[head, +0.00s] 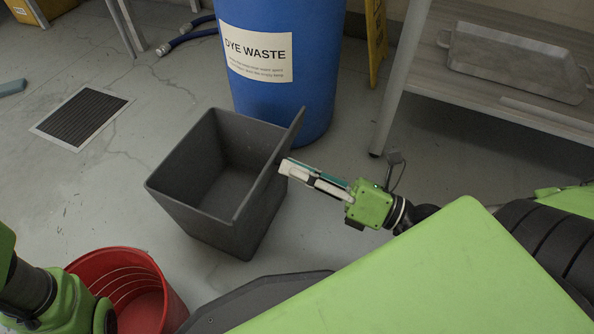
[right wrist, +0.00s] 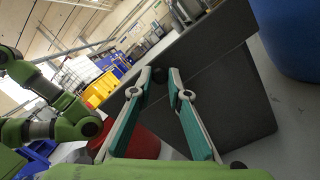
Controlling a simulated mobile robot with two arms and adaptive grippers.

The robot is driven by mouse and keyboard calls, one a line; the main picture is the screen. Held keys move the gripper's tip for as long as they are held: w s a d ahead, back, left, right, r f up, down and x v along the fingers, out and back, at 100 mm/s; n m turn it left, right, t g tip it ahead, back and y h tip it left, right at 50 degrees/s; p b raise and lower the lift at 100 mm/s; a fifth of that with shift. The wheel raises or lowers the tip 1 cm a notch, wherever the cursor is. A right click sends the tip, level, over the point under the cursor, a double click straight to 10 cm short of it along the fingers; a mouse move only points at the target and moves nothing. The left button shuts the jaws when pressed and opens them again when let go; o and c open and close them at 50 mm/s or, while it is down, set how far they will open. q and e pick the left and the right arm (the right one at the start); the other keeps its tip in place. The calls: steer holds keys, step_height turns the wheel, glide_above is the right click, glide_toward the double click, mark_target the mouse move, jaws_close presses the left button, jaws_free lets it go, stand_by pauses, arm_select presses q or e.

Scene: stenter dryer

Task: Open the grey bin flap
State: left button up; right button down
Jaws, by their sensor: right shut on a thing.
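The grey bin (head: 195,215) stands on the floor in the head view, its top open and its inside bare. Its grey flap (head: 268,165) stands up steeply along the bin's right side, seen nearly edge-on. My right gripper (head: 284,166) reaches in from the right and is shut on the flap near the middle of its outer face. In the right wrist view the fingertips (right wrist: 160,78) close around a small dark part on the grey flap (right wrist: 205,55); the exact contact is hard to see. My left arm shows at the lower left, but its fingers do not.
A blue dye waste drum (head: 285,95) stands right behind the bin. A red bucket (head: 115,262) is at the lower left. A shelf table with a metal tray (head: 515,62) is at the upper right. A floor grate (head: 82,115) lies left, with clear floor around it.

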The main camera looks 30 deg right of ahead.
steer(key=shift+f, duration=0.15)
steer(key=c, duration=1.9)
jaws_free()
steer(key=shift+a, duration=0.1)
steer(key=v, duration=1.2)
